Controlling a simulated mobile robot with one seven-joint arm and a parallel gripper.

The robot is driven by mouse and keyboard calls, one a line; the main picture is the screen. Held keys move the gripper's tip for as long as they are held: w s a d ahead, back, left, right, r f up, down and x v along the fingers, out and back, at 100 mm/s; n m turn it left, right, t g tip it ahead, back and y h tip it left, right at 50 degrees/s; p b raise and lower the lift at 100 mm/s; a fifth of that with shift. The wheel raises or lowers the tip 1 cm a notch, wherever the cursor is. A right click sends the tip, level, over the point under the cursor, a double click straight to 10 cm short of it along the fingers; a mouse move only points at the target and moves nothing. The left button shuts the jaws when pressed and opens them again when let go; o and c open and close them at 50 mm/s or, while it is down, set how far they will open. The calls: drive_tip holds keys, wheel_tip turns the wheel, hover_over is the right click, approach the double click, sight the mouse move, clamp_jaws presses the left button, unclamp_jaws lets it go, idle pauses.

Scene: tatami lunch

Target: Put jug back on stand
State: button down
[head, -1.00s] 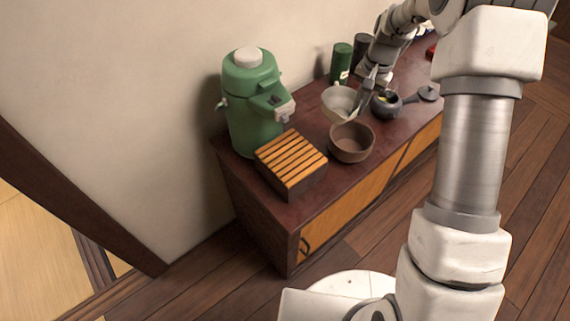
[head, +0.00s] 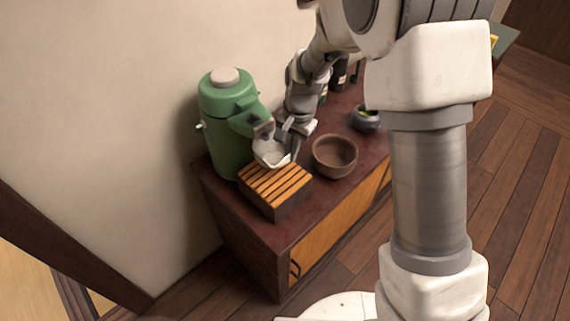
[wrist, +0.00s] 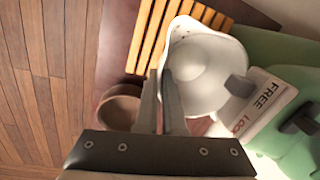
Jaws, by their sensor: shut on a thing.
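The white jug (head: 270,155) has a pouring lip and is held by my gripper (head: 294,137) over the back edge of the slatted wooden stand (head: 277,188). My gripper is shut on the jug's wall. The jug (wrist: 205,78) and both fingers also show in the wrist view, with the stand's slats (wrist: 158,30) beyond. I cannot tell whether the jug touches the stand. The stand's top is otherwise bare.
A green dispenser (head: 229,125) stands close behind the jug, its spout right beside the jug. A brown bowl (head: 334,156) stands to the right of the stand. A dark teapot (head: 365,120) and dark canisters are further back on the cabinet (head: 312,212).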

sight(285, 164)
drive_tip(key=shift+s+a, duration=0.75)
drive_tip(key=shift+s, duration=0.05)
wheel_tip(285, 164, down, 3)
drive_tip(key=shift+r, duration=0.1)
drive_tip(key=shift+f, duration=0.3)
drive_tip(key=shift+f+b, duration=0.2)
drive_tip(key=shift+b, duration=0.15)
drive_tip(key=c, duration=1)
unclamp_jaws()
